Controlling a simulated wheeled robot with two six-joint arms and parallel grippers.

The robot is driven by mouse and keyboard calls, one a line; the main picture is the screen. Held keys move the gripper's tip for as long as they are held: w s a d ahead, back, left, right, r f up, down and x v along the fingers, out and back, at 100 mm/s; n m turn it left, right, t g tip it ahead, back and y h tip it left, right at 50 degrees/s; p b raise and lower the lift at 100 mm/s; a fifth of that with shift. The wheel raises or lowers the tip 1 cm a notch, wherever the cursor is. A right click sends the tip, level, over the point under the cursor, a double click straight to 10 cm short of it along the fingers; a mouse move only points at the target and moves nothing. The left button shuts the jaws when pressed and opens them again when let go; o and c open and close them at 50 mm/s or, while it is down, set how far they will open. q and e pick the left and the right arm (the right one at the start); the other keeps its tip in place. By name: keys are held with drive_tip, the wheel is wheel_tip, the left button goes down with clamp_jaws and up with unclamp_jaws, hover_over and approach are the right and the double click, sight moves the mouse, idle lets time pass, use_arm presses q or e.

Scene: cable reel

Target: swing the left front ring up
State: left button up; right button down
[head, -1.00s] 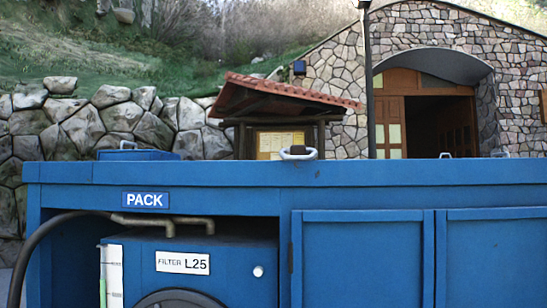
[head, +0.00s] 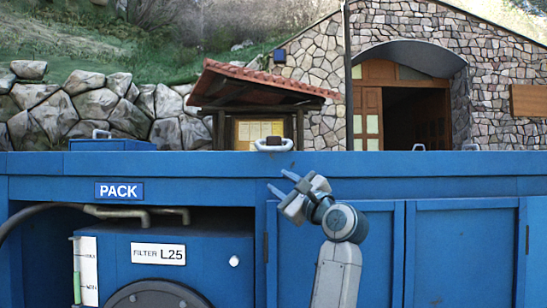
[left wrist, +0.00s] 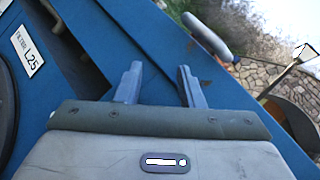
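A pale grey ring (head: 273,146) with a dark block in its middle lies low at the front top edge of the blue cabinet (head: 350,165). It also shows in the left wrist view (left wrist: 207,36), beyond and right of the fingers. My left gripper (head: 280,182) is in front of the cabinet face, just below this ring and apart from it. Its two fingers stand open with nothing between them, as the left wrist view (left wrist: 159,72) also shows. My right gripper is in neither view.
A bay with a filter unit (head: 205,262) and hose (head: 40,212) is at the left under the PACK sign (head: 119,192). A blue box with a handle (head: 112,145) stands behind the top. Two more small rings (head: 419,147) (head: 470,147) show farther right. The air above the cabinet is clear.

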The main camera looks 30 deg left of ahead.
sight(274, 148)
use_arm(q)
drive_tip(key=s+d+r+n+t+h, duration=0.1)
drive_tip(key=s+d+r+n+h, duration=0.1)
drive_tip(key=r+h, duration=0.25)
drive_tip(key=s+d+r+n+t+h, duration=0.1)
drive_tip(key=s+d+r+n+h, duration=0.1)
drive_tip(key=r+h, duration=0.3)
drive_tip(key=shift+y, duration=0.65)
drive_tip(key=p+x, duration=0.1)
drive_tip(key=x, duration=0.2)
drive_tip(key=p+x, duration=0.2)
drive_tip(key=x, duration=0.2)
drive_tip(key=r+p+x, duration=0.1)
drive_tip(key=p+x, duration=0.1)
drive_tip(key=x, duration=0.1)
drive_tip(key=shift+w+a+r, duration=0.1)
drive_tip(key=shift+w+a, duration=0.05)
drive_tip(key=shift+w, duration=0.1)
drive_tip(key=shift+w+a, duration=0.1)
clamp_jaws()
